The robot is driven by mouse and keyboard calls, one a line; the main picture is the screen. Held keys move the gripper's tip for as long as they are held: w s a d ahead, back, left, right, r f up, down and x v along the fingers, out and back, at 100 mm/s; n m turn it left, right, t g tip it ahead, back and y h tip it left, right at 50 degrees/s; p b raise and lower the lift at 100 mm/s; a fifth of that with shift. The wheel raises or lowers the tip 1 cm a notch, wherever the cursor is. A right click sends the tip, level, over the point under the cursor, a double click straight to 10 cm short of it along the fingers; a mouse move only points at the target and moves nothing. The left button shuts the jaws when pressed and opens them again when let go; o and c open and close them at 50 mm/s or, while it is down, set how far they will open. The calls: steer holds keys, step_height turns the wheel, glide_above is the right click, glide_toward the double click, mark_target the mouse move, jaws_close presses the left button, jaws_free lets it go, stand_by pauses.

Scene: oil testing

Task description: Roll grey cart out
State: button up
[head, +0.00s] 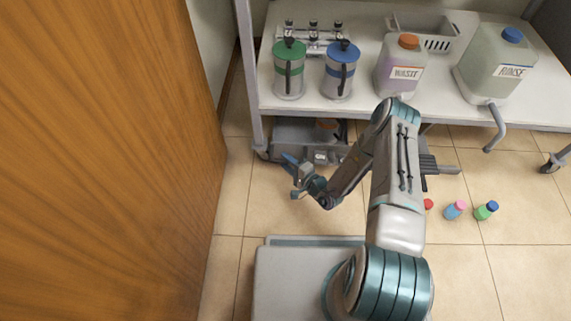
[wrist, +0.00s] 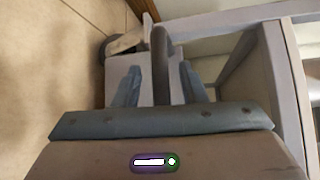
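The grey cart (head: 290,133) stands under the left end of the white table, partly hidden by the tabletop and my arm. My gripper (head: 288,165) is low in front of the cart's near left side. In the wrist view my gripper (wrist: 160,82) has its two fingers apart. An upright dark grey bar (wrist: 160,50) shows between the fingers, with a gap on both sides. I cannot tell for sure whether this bar is part of the cart.
The table (head: 365,105) holds a green-lidded jug (head: 289,72), a blue-lidded jug (head: 340,72), a waste canister (head: 403,68) and a rinse canister (head: 500,68). Small bottles (head: 455,210) stand on the floor at right. A wooden panel (head: 100,160) stands at left.

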steer(key=shift+w+a, duration=0.4)
steer(key=shift+w, duration=0.05)
